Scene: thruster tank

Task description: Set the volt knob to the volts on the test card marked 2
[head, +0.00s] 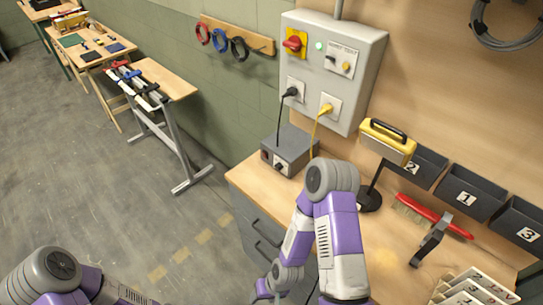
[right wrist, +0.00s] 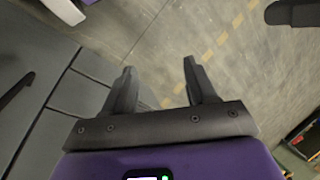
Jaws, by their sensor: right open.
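A grey box (head: 289,150) stands on the workbench below the wall cabinet, with a small dark knob (head: 281,167) on its front. I cannot read its markings. Several white cards (head: 474,288) stand at the bench's right front; their writing is too small to read, so I cannot tell which is marked 2. My right gripper (right wrist: 158,78) is open and empty over the floor beside the drawers; in the head view it is low, left of my forearm, far below the knob. My left arm shows at the lower left, its gripper out of frame.
The wall cabinet (head: 333,70) has a red switch, a green light and black and yellow plugs. A yellow-topped lamp (head: 388,142), a red brush (head: 435,215), a clamp and bins numbered 2, 1 and 3 are to the right.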

